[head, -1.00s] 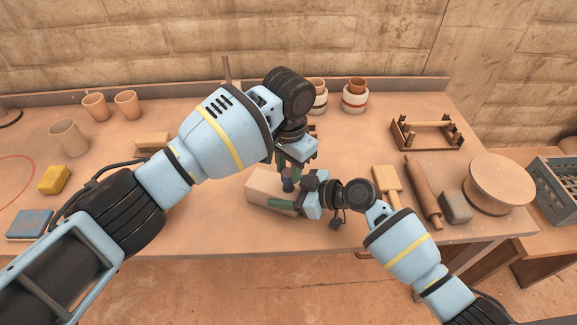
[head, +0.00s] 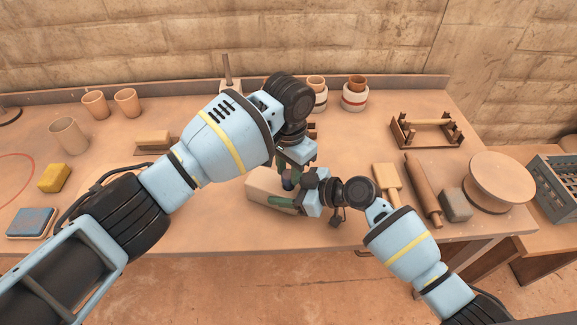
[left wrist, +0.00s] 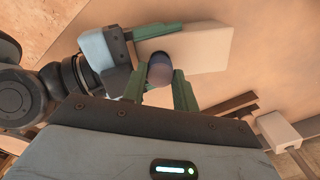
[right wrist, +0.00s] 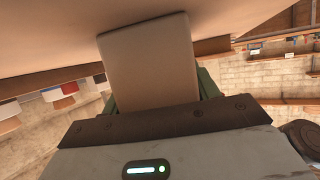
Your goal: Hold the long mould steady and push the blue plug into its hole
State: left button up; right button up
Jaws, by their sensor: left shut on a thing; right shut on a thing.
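The long pale mould (head: 263,186) lies at the table's front edge, and it also shows in the left wrist view (left wrist: 205,48). My right gripper (head: 290,200) is shut on the mould at its right end; the mould fills the space between its green fingers (right wrist: 155,95). The dark blue plug (head: 288,183) is upright at the mould's right end. My left gripper (left wrist: 160,88) is shut on the plug (left wrist: 160,68) from above. The hole is hidden behind the plug and fingers, so I cannot tell how deep the plug sits.
A wooden rack (head: 425,132), a paddle (head: 387,183), a rolling pin (head: 422,190) and a round wheel (head: 499,183) stand to the right. A yellow sponge (head: 54,178), a blue block (head: 31,223) and several cups (head: 69,136) are at the left.

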aim_at(287, 173)
pick_arm(q)
jog(key=shift+f, duration=0.55)
jog(key=o, duration=1)
jog(key=shift+s, duration=0.1)
jog(key=shift+d+f, duration=0.1)
jog(key=shift+s+d+f, duration=0.1)
jog(key=shift+s, duration=0.1)
pick_arm(e)
jog(key=shift+f, duration=0.1)
pick_arm(q)
jog(key=r, duration=1.2)
jog(key=shift+w+a+r, duration=0.3)
jog(key=shift+w+a, duration=0.05)
pick_arm(e)
jog(key=o, duration=1.4)
